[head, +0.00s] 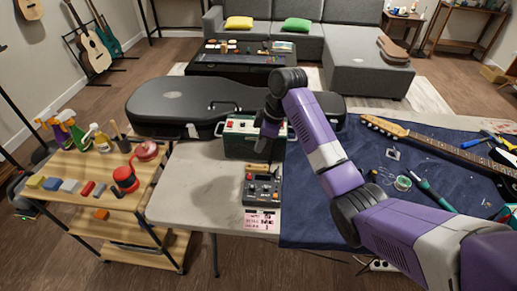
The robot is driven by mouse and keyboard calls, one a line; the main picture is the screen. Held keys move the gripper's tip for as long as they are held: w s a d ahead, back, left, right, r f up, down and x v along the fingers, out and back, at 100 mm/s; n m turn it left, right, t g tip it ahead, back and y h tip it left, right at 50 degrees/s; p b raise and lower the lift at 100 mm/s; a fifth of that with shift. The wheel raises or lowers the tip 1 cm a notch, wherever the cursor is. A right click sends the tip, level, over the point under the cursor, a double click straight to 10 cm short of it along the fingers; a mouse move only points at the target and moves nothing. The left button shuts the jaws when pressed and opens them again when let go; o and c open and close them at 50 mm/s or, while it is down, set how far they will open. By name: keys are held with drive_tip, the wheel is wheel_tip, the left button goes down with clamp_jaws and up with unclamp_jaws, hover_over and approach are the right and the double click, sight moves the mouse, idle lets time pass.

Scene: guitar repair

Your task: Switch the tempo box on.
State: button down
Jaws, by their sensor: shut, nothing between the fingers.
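A dark green box (237,144) with a pale top panel and red and white details stands on the grey table, in front of the black guitar case. A smaller dark device (262,190) with several knobs lies nearer to me on the same table. No readable name shows which of these is the tempo box. My gripper (262,146) points down at the right part of the green box; it is shut and empty. My wrist covers part of the box's top. I cannot tell whether the fingertips touch it, and no switch position is readable.
A pink printed card (262,222) lies at the grey table's (190,190) front. The black guitar case (175,105) lies behind. A blue mat (330,215) with a guitar (435,143) and tools is on the right. A wooden cart (85,182) with bottles stands left. The grey table's left part is clear.

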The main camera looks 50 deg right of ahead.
drive_tip(key=b, duration=0.2)
drive_tip(key=shift+a+b, duration=0.25)
drive_tip(key=shift+b, duration=0.15)
drive_tip(key=shift+r, duration=0.15)
drive_tip(key=p, duration=0.1)
approach(249, 174)
drive_tip(key=x, duration=0.5)
drive_tip(key=shift+w+a, duration=0.1)
drive_tip(key=shift+f, duration=0.7)
drive_tip(key=shift+w+f, duration=0.1)
